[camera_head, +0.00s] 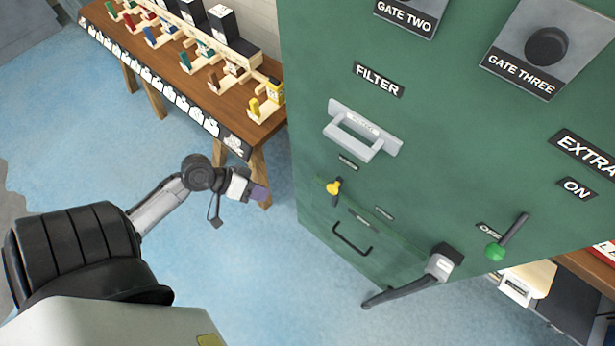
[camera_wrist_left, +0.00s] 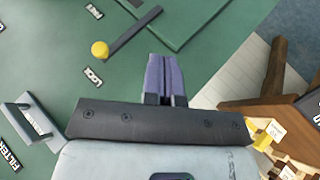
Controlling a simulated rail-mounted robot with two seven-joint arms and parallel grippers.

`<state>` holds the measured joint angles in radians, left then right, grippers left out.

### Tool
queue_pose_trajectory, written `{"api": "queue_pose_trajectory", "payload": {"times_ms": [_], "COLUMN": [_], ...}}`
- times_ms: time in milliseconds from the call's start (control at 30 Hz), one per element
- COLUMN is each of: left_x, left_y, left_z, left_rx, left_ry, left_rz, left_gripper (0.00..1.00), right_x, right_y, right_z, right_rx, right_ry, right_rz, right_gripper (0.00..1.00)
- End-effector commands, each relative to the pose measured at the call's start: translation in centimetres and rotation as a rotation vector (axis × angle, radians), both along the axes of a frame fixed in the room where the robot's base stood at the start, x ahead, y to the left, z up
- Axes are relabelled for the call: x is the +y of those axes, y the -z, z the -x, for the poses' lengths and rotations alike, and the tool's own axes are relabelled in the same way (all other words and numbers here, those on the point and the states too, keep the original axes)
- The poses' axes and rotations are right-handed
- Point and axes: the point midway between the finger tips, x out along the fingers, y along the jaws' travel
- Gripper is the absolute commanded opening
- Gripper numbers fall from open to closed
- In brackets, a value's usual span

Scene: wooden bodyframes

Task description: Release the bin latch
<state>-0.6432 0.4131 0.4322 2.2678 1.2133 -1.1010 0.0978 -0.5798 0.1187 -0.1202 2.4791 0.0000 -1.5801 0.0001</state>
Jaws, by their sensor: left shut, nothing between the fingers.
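The latch is a dark lever with a yellow knob (camera_head: 333,187) on the green cabinet (camera_head: 330,60). It stands above a panel with a black bar handle (camera_head: 352,243). In the left wrist view the yellow knob (camera_wrist_left: 99,49) and its lever lie left of the fingers, with a small label, apparently "LOCK" (camera_wrist_left: 92,74), below. My left gripper (camera_head: 260,192), with purple fingers, is left of the cabinet and apart from the latch. In the left wrist view its fingers (camera_wrist_left: 165,65) are shut and empty. My right gripper is not in view.
A light grey FILTER handle (camera_head: 362,132) juts out above the latch. A green-knobbed lever (camera_head: 507,237) and a grey-and-black lever-like part (camera_head: 430,272) are at the right. A wooden table (camera_head: 190,75) with coloured pieces stands behind at left. Blue floor is open between.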

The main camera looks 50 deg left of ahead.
Motion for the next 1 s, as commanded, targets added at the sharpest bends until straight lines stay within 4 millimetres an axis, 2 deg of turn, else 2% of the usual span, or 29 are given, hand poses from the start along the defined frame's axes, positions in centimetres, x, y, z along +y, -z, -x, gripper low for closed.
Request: {"api": "queue_pose_trajectory", "payload": {"times_ms": [200,400,600,1000], "left_x": [-0.4,-0.2,0.4,0.3], "left_y": [-3.4,-5.8,-6.3,-6.3], "left_z": [-2.0,-3.2,-3.8,-3.8], "left_rx": [-0.095,-0.150,-0.169,-0.162], "left_ry": [-0.135,-0.244,-0.301,-0.302], "left_rz": [0.322,0.520,0.560,0.564], "left_gripper": [0.00,0.00,0.00,0.00], "right_x": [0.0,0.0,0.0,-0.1], "right_y": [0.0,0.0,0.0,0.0], "right_z": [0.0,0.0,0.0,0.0], "right_rx": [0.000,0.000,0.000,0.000], "right_ry": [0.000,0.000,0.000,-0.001], "right_rz": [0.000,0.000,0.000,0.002], "right_gripper": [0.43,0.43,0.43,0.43]}}
